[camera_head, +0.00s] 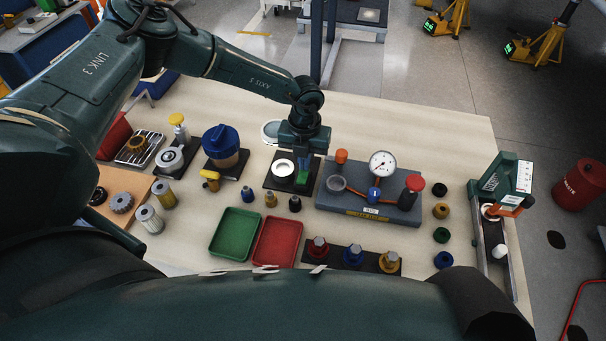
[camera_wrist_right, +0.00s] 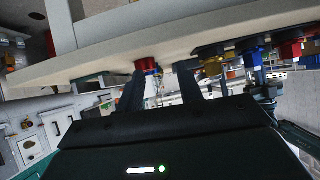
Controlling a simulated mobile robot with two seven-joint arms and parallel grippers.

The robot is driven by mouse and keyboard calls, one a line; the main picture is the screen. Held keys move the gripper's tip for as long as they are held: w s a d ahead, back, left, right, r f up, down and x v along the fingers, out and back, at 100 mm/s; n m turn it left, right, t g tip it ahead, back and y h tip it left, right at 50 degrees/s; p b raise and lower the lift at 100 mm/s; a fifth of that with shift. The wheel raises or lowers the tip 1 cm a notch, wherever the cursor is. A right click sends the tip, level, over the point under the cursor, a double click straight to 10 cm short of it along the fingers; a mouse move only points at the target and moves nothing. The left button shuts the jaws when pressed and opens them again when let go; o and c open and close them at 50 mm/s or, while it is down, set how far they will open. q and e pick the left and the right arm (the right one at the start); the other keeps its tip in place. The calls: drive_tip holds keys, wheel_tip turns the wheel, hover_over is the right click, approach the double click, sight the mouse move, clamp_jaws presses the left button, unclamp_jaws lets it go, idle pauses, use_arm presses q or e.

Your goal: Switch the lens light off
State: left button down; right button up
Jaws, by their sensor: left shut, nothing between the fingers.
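A round lens-like ring (camera_head: 271,131) with a pale rim shows just behind my left wrist at the back of the table. A black plate (camera_head: 275,184) in front of it carries a white ring (camera_head: 284,168) and, at its right, a green part (camera_head: 303,176). My left gripper (camera_head: 302,172) points down over the right side of this plate; its fingers are shut and empty, and I cannot tell if they touch the green part. The light's state cannot be made out. My right gripper (camera_wrist_right: 160,88) is open and empty in the right wrist view, below a table edge.
A fixture with a gauge (camera_head: 382,163) and a red-topped knob stands right of the left gripper. A blue-lidded jar (camera_head: 221,142) stands left. Green (camera_head: 234,234) and red (camera_head: 277,243) trays lie in front. The back right tabletop is clear.

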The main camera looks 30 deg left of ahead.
use_arm(q)
drive_tip(key=shift+f, duration=0.1)
use_arm(e)
drive_tip(key=shift+r, duration=0.1)
use_arm(q)
drive_tip(key=shift+r+p, duration=0.6)
drive_tip(key=shift+p, duration=0.05)
drive_tip(key=shift+r+p, duration=0.65)
wheel_tip(320, 180, up, 2)
drive_tip(key=shift+p, duration=0.95)
drive_tip(key=shift+r+p, duration=0.6)
drive_tip(key=shift+r, duration=0.1)
drive_tip(key=shift+r+p, duration=0.55)
use_arm(e)
drive_tip(key=shift+s+d+r+g+h, duration=0.2)
drive_tip(key=shift+d+r+g+h, duration=0.05)
drive_tip(key=shift+d+r, duration=0.2)
drive_tip(key=shift+s+d+r+g+h, duration=0.2)
drive_tip(key=shift+d+r+g+h, duration=0.05)
drive_tip(key=shift+d+r, duration=0.15)
